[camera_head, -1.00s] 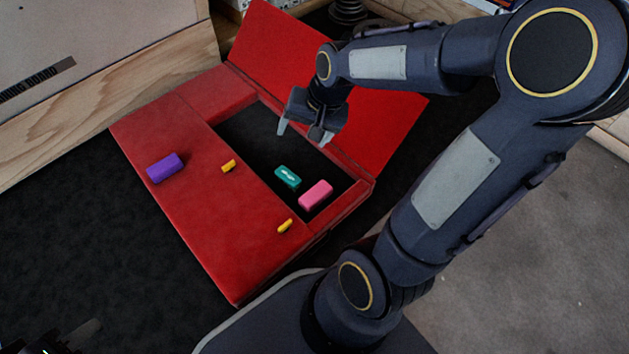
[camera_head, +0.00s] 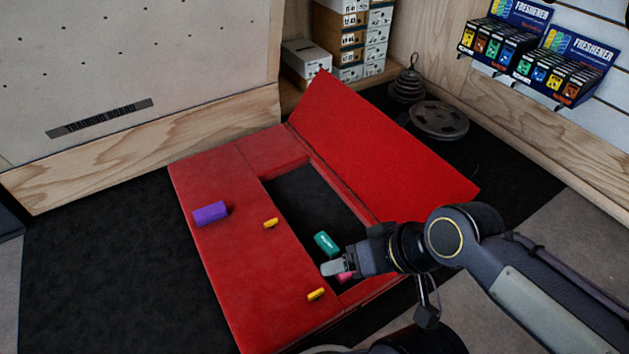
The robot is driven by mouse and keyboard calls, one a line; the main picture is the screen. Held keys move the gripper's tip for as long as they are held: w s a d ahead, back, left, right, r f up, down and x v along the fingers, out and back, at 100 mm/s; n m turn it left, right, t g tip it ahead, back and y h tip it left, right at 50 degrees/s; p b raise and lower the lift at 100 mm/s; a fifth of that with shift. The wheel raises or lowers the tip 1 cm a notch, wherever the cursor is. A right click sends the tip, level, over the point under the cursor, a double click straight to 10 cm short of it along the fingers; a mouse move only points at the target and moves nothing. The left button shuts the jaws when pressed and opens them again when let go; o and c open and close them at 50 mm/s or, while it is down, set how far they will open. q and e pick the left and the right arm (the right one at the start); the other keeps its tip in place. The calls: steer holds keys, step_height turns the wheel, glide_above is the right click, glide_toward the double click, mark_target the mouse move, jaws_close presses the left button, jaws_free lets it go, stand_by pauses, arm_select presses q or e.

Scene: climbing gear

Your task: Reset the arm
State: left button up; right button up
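My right gripper (camera_head: 338,267) comes in from the right and hangs over the near right part of the red box's opening. Its fingertips point left; from this angle I cannot tell whether they are apart. The red box (camera_head: 235,265) lies on the dark floor with its red lid (camera_head: 380,150) folded open at the back. A teal block (camera_head: 326,243) and a pink block (camera_head: 345,278) are in the opening; the gripper partly hides the pink one. A purple block (camera_head: 210,213) and two yellow pieces (camera_head: 271,223) (camera_head: 316,294) are on the box's red top. My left gripper is out of view.
A wooden-edged climbing panel (camera_head: 130,150) stands behind at left. Stacked boxes (camera_head: 350,40), weight plates (camera_head: 438,120) and a freshener rack (camera_head: 535,60) are at the back. Dark floor left of the red box is clear.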

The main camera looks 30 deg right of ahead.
step_height(320, 180, up, 37)
steer(key=p, duration=3.6)
steer(key=shift+c, duration=0.4)
